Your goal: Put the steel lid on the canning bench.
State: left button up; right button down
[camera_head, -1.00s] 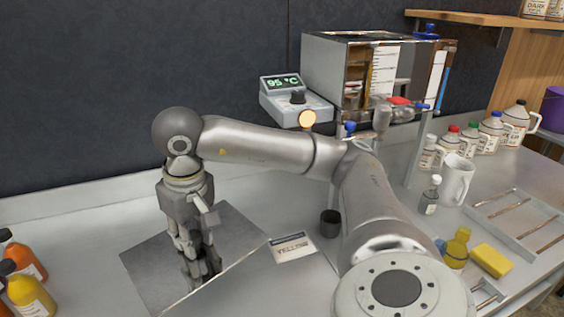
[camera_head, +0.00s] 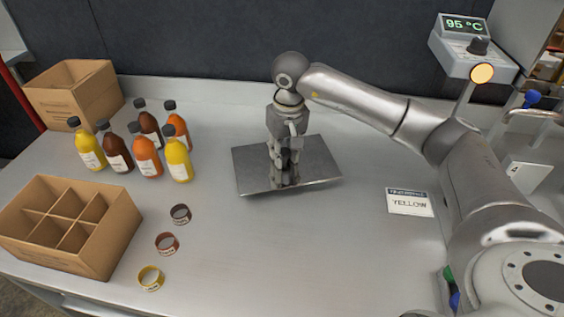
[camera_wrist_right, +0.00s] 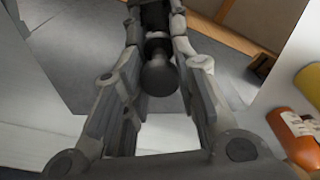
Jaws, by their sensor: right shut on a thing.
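The steel lid (camera_head: 315,170) is a flat, square, shiny plate in the middle of the head view. My right gripper (camera_head: 284,165) points down over the lid's middle and is shut on its knob. In the right wrist view the round dark knob (camera_wrist_right: 160,75) sits between the fingers (camera_wrist_right: 162,60). The canning bench (camera_head: 260,250) is the pale metal top under the lid. The lid looks close above the bench or on it; I cannot tell if they touch. My left gripper is not in view.
Several bottles (camera_head: 145,150) stand left of the lid. A divided carton (camera_head: 90,235), another carton (camera_head: 75,90) and loose rings, one yellow (camera_head: 151,278), are also at left. A YELLOW card (camera_head: 410,202) lies at right. The bench front is clear.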

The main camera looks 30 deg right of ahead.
jog(key=shift+w+a+f, duration=0.1)
jog(key=shift+w+f, duration=0.2)
jog(key=shift+f, duration=0.15)
notch_tip(320, 180, down, 3)
jog(key=shift+w+r, duration=0.15)
jog(key=shift+r, duration=0.05)
jog(key=shift+f, duration=0.4)
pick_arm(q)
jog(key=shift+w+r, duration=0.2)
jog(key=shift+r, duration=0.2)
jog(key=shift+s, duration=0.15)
pick_arm(e)
jog(key=shift+f, duration=0.1)
jog(key=c, duration=1.2)
grip_release()
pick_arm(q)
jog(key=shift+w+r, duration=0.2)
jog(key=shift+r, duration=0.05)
pick_arm(e)
jog(key=shift+o, duration=0.3)
